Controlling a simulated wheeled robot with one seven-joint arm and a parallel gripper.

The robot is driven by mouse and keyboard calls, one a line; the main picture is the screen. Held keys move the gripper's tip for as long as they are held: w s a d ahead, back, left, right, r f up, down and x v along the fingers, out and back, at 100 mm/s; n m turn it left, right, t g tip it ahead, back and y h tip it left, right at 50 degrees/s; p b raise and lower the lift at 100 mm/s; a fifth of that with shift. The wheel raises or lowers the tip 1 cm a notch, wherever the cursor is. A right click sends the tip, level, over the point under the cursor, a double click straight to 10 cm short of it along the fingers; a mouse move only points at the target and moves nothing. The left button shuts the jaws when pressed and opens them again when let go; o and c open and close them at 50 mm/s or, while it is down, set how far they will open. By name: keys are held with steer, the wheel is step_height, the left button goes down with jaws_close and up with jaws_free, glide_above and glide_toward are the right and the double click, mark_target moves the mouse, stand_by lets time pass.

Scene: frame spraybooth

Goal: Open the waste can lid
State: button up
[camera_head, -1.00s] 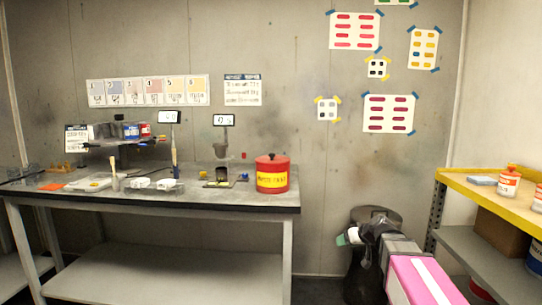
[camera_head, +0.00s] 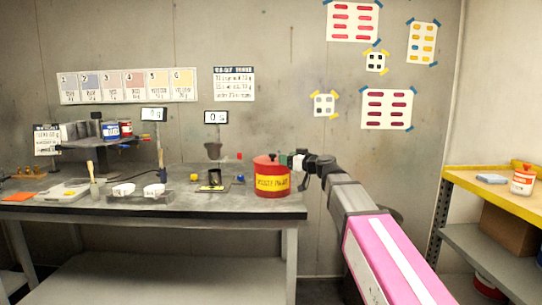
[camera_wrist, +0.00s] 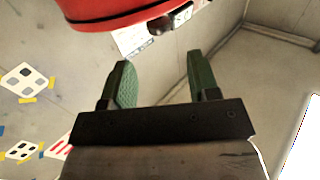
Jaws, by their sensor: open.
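The waste can (camera_head: 272,183) is red with a yellow label and stands at the right end of the workbench. My gripper (camera_head: 290,160) is just right of the can, near lid height. In the wrist view, my gripper (camera_wrist: 160,75) is open, its two green fingers apart with nothing between them. The red can (camera_wrist: 100,12) fills the top of that view, beyond the fingertips. A small dark part (camera_wrist: 163,24) sticks out from it. I cannot tell whether a finger touches the can.
The workbench (camera_head: 230,210) carries a scale (camera_head: 214,186), white trays (camera_head: 124,189) and a small rack (camera_head: 110,146) of cans left of the waste can. A yellow-edged shelf (camera_head: 500,200) stands at the right. Open wall lies between the bench and the shelf.

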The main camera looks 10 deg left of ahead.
mark_target(275, 155)
steer(key=x, duration=0.8)
steer(key=shift+w+a, duration=0.3)
jaws_close()
steer(key=shift+w+a+r+m+g+h, duration=0.1)
steer(key=shift+w+r+m+h, duration=0.15)
steer(key=shift+r, duration=0.15)
steer(key=shift+w+r+m+g+h, duration=0.1)
steer(key=shift+r+m+h, duration=0.1)
steer(key=shift+r, duration=0.2)
steer(key=shift+w+a+r+m+g+h, duration=0.15)
steer(key=shift+w+r+m, duration=0.1)
steer(key=shift+r, duration=0.15)
steer(key=w+a+r+m+g+h, duration=0.2)
steer(key=w+r+m+g, duration=0.1)
steer(key=w, duration=0.5)
steer(key=w+a+r+m+g+h, duration=0.2)
steer(key=w+m+g, duration=0.3)
steer(key=w+g, duration=0.3)
steer(key=shift+w+r+h, duration=0.4)
steer(key=shift+r+h, duration=0.1)
steer(key=shift+h, duration=0.3)
steer(key=shift+g, duration=0.25)
